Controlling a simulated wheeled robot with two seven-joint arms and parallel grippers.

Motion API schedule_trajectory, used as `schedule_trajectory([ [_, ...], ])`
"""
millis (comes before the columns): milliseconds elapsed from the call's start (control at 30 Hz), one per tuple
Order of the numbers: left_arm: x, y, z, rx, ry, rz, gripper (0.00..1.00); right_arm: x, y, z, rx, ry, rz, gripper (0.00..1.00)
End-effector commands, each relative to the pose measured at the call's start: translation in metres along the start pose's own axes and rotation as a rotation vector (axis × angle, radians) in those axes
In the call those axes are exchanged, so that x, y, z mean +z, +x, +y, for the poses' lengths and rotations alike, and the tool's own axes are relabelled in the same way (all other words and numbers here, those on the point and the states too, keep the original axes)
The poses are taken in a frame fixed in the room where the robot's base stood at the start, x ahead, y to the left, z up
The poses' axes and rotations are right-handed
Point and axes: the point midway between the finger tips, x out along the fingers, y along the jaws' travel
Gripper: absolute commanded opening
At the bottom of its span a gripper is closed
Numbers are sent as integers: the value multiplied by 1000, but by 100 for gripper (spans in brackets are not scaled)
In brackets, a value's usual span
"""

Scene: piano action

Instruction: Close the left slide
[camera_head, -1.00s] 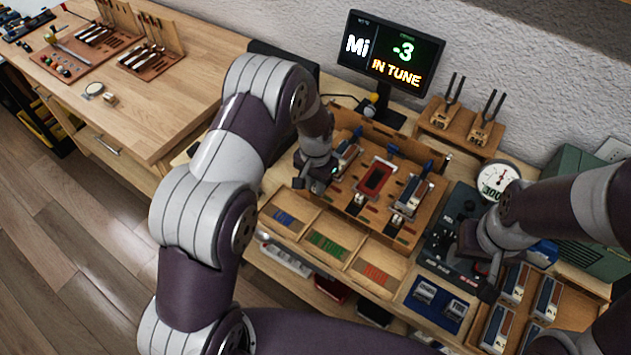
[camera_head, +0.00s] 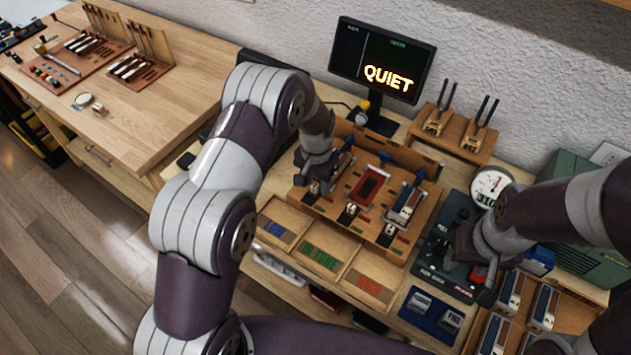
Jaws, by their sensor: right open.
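The wooden fixture (camera_head: 425,187) stands on the bench and holds a row of slide stations. The left slide is mostly hidden by my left gripper (camera_head: 312,178); a small pale metal piece (camera_head: 314,188) shows at its front, and a dark part with a blue end (camera_head: 347,146) shows behind. I cannot tell how far the slide is pushed in. My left gripper is right at this left station, and its jaws are too small and dark to read. My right gripper (camera_head: 482,272) is open, over the black control panel (camera_head: 437,262).
A monitor (camera_head: 380,62) reading QUIET stands behind the fixture. Tuning forks (camera_head: 485,110) stand in a wooden holder at the back right. A dial gauge (camera_head: 490,187) is beside my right arm. Sorting trays (camera_head: 320,258) lie in front; several slide modules (camera_head: 545,305) sit at lower right.

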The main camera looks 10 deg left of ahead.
Motion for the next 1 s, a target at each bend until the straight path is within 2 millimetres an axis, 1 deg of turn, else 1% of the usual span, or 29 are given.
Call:
schedule_trajectory([
  [167, 1, -1, 0, 0, 0, -2, 47, 0, 1, 0, 0, 0, 0, 49],
  [267, 0, -13, 0, 0, 0, 0, 47, 1, 5, 0, 0, 0, 0, 49],
  [367, -1, -37, 0, -1, 0, 3, 47, 1, 11, 0, 0, 0, 0, 49],
  [500, -1, -76, 1, -1, 0, 3, 47, 2, 18, 0, 0, 0, 0, 49],
  [600, -1, -100, 1, -1, 1, 2, 47, 3, 21, 0, 0, 0, 0, 49],
  [700, -1, -116, 1, -1, 1, 0, 47, 3, 23, 0, 0, 0, 0, 49],
  [833, -1, -126, 1, -1, 1, -3, 47, 3, 23, 0, 0, 0, 0, 49],
  [1000, -1, -127, 1, -1, 1, -3, 47, 3, 23, 0, 0, 0, 0, 49],
])
